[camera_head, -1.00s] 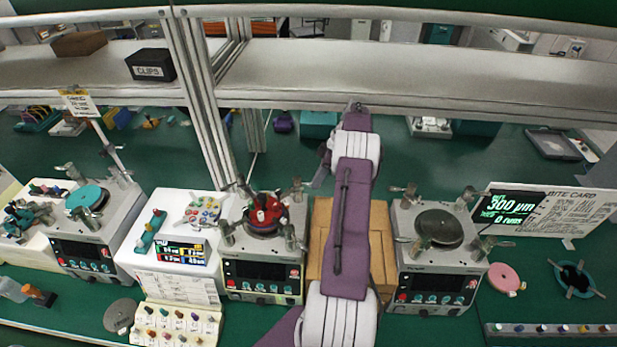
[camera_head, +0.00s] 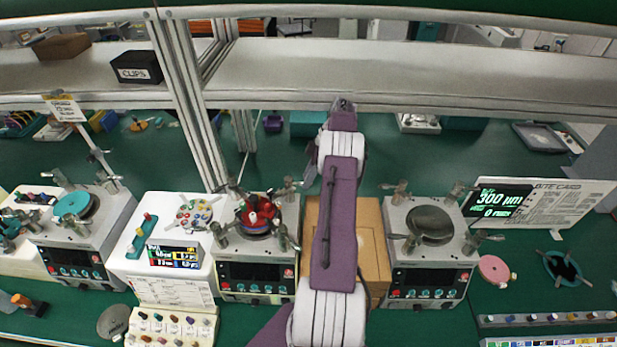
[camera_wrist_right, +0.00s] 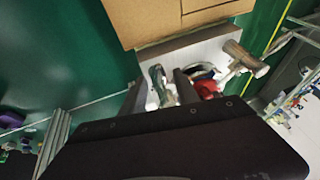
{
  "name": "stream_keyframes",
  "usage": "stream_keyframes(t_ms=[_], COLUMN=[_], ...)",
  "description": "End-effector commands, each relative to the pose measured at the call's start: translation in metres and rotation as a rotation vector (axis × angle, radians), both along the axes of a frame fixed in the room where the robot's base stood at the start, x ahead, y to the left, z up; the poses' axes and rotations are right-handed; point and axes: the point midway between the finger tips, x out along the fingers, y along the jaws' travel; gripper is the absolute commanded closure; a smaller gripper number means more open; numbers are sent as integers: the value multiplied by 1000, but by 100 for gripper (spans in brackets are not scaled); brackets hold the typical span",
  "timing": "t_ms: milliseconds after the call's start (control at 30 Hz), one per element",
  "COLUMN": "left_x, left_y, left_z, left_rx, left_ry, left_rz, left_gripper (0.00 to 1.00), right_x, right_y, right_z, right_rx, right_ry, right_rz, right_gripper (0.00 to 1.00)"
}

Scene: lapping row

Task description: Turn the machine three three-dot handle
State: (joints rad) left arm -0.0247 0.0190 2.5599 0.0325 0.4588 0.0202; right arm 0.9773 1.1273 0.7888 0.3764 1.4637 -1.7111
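Three grey lapping machines stand in a row: one with a teal disc (camera_head: 73,204), one with a red top (camera_head: 258,212), and one with a grey plate (camera_head: 430,224). Each has metal handles round its top; I cannot read dots or machine numbers. My right gripper (camera_head: 308,178) is partly hidden by its arm, near the back-right handle (camera_head: 290,186) of the red-topped machine. In the right wrist view, the dark fingers (camera_wrist_right: 162,92) look apart, with a metal handle (camera_wrist_right: 157,78) with some green just past them; contact is unclear. My left gripper is out of view.
A cardboard box (camera_head: 375,245) stands between the red-topped and grey-plate machines. A metal shelf (camera_head: 420,75) and its posts (camera_head: 190,110) rise behind. A white sign (camera_head: 550,205) stands at the right. A bottle rack (camera_head: 170,328) is in front.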

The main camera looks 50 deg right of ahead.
Motion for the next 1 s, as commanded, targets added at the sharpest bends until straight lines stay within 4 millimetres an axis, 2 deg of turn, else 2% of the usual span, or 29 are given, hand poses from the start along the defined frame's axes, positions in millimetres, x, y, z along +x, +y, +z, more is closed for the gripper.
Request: stream_keyframes(t_ms=[233, 300, 433, 500, 600, 667, 800, 1000], left_x=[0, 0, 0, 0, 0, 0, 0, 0], left_y=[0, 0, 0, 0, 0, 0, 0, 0], left_z=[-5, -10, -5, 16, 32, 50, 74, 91], left_rx=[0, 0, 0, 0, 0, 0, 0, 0], left_ry=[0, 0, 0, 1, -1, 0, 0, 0], left_rz=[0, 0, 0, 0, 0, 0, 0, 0], left_gripper=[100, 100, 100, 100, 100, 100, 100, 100], right_x=[-2, -4, -8, -9, -12, -13, -14, -15], right_y=[-5, -10, -18, -22, -26, -27, -30, -33], right_z=[7, 17, 40, 59, 71, 79, 84, 85], right_rx=[-2, -4, -3, -1, 0, 3, 3, 1], right_ry=[-1, -1, -1, 0, 1, 4, 3, 2], right_rz=[-1, -1, -1, 0, -1, 0, 0, 0], right_gripper=[63, 63, 63, 63, 63, 63, 63, 63])
